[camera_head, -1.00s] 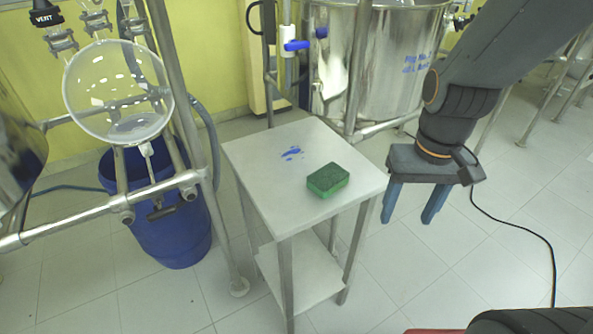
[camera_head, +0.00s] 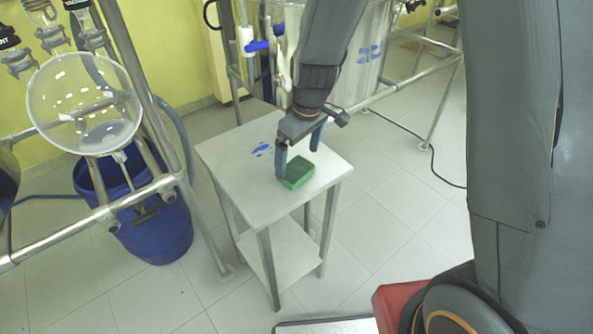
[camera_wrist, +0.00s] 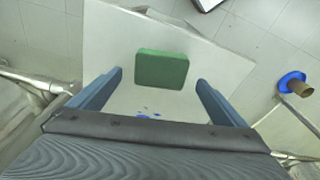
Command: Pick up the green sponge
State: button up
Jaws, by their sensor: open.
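The green sponge (camera_head: 297,173) lies flat on the top of a small light-grey table, towards its front right part. In the wrist view the green sponge (camera_wrist: 161,69) sits ahead of and between my two blue fingers. My gripper (camera_head: 298,160) is open and empty above the table, pointing down, with one finger beside the sponge's left end in the head view. The wrist view shows my gripper (camera_wrist: 155,85) with its fingers wide apart, wider than the sponge. I cannot tell whether a finger touches the sponge.
The table (camera_head: 225,160) has a lower shelf and a blue stain (camera_head: 262,149) on top. A metal frame with a round glass vessel (camera_head: 84,104) and a blue barrel (camera_head: 150,225) stand left. A steel tank (camera_head: 365,50) is behind. Open tiled floor lies right, with a black cable.

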aim_at(296, 168)
jog(key=shift+w+a+f+p, duration=0.1)
jog(key=shift+f+p, duration=0.25)
jog(key=shift+f, duration=0.85)
jog(key=shift+w+a+f+p, duration=0.1)
jog(key=shift+f+p, duration=0.2)
jog(key=shift+f, duration=0.85)
jog(key=c, duration=1.1)
